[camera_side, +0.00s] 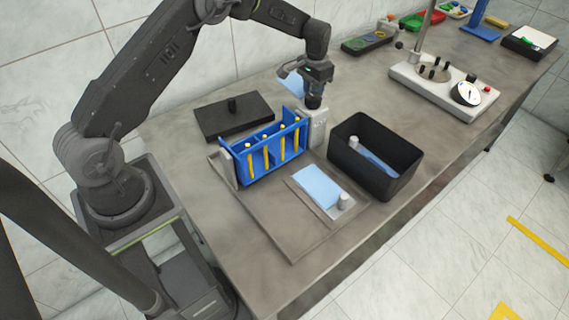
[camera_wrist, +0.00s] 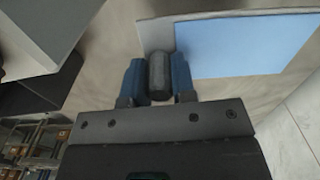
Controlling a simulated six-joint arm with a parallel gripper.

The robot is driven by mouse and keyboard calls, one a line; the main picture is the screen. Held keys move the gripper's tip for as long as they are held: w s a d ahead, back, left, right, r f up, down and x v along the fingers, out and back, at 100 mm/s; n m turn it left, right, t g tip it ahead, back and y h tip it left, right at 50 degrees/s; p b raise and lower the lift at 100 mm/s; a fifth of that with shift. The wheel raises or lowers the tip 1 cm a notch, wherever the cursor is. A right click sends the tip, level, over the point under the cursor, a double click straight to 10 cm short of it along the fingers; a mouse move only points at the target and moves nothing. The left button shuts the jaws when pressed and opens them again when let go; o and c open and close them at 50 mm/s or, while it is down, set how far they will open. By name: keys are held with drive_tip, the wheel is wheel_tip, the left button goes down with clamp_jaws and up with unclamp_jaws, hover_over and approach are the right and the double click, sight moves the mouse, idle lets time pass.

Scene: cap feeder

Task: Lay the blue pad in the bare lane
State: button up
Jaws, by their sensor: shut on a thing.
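My gripper (camera_wrist: 158,78) is shut on a grey cylindrical knob (camera_wrist: 158,72). The knob sits at the edge of a grey plate that carries a light-blue pad (camera_wrist: 240,45). In the side view this held pad (camera_side: 291,82) shows just left of my gripper (camera_side: 314,101), above the table behind the blue rack (camera_side: 245,168). The rack has blue dividers and several upright yellow rods. Another light-blue pad (camera_side: 317,186) lies on a grey plate in front of the rack, with a grey knob at its right end. I cannot tell which lane is bare.
A black bin (camera_side: 346,164) right of the rack holds a blue piece and a grey knob. A flat black plate with a knob (camera_side: 222,118) lies behind the rack. A white stand with a dial (camera_side: 410,78) and coloured trays are farther back. Bare table lies in front of the bin.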

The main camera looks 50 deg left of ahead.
idle(0.4)
wheel_tip(320, 180, up, 16)
drive_tip(key=n, duration=0.2)
hover_over(305, 235)
wheel_tip(305, 235, down, 11)
drive_tip(key=shift+f, duration=5.6)
drive_tip(key=o, duration=1)
